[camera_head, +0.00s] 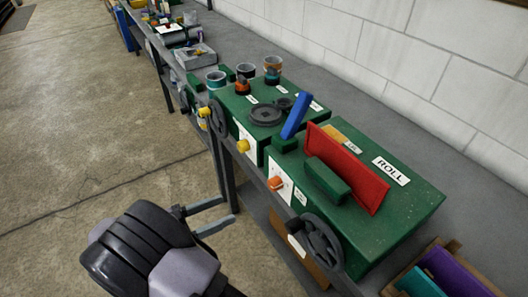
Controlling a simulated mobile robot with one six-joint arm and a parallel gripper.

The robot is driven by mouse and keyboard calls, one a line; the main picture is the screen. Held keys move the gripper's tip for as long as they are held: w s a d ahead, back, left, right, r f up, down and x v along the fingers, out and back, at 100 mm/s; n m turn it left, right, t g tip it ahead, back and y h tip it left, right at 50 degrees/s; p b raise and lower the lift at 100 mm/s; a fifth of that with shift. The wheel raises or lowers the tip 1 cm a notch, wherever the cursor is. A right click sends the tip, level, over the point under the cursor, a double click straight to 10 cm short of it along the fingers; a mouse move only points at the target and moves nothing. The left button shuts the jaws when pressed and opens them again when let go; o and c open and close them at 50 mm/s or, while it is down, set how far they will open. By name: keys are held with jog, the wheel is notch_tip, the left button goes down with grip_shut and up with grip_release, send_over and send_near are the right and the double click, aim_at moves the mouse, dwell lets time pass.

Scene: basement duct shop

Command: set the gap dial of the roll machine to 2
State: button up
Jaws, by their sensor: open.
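The roll machine (415,205) is a green box on the bench, marked by a white ROLL label (391,171). On its front face a white plate (285,190) carries an orange knob (276,183), which appears to be the gap dial. The plate's marks and the knob's setting are too small to read. A dark handwheel (322,243) sits on the same front, right of the knob. My gripper (231,210) is open and empty, left of and below the orange knob and apart from it. Its two fingers point right toward the bench front.
A second green machine (255,135) with a yellow knob (243,146) stands beyond. A blue lever (296,116) and red panel (350,170) rise above the machines. Cups, tools and a box (440,275) crowd the bench. The concrete floor (80,130) at left is clear.

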jog(key=a+f+t, duration=0.1)
jog(key=a, duration=0.1)
jog(key=b, duration=0.4)
send_near(271, 186)
jog(key=x, duration=0.9)
jog(key=shift+w+d, duration=0.2)
jog(key=shift+w, duration=0.05)
grip_shut()
